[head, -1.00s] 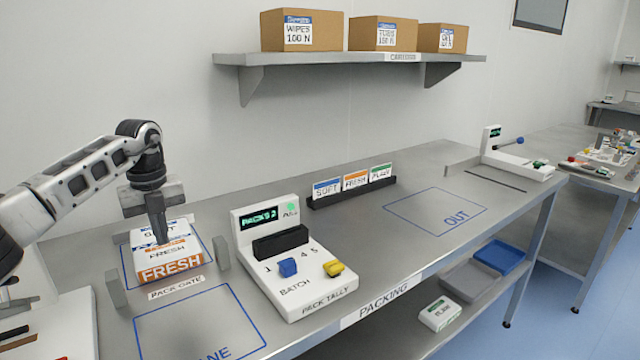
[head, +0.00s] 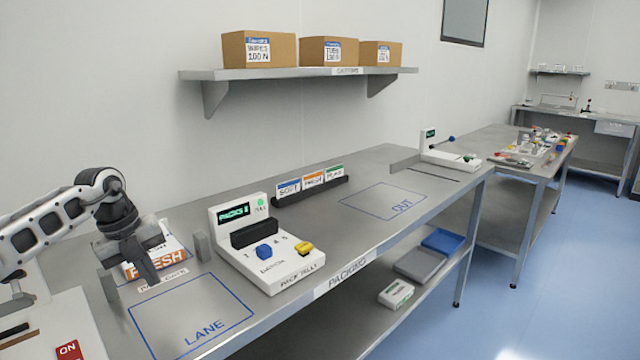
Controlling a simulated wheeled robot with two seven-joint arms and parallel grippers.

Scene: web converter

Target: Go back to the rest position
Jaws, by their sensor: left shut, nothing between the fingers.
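My left gripper (head: 148,272) is shut and empty. It hangs in front of the white and orange FRESH pack (head: 172,254) and hides part of it. The pack sits at the pack gate, between small grey posts (head: 202,247). My left arm comes in from the left edge, bent at the wrist. I cannot tell how far the fingers are from the pack or the bench. My right gripper is not in view.
The pack tally (head: 280,262), with a blue and a yellow knob, stands right of the gate. The LANE outline (head: 190,312) and OUT outline (head: 383,200) on the packing bench are empty. Label cards (head: 312,180) stand behind. A shelf (head: 300,73) holds cartons.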

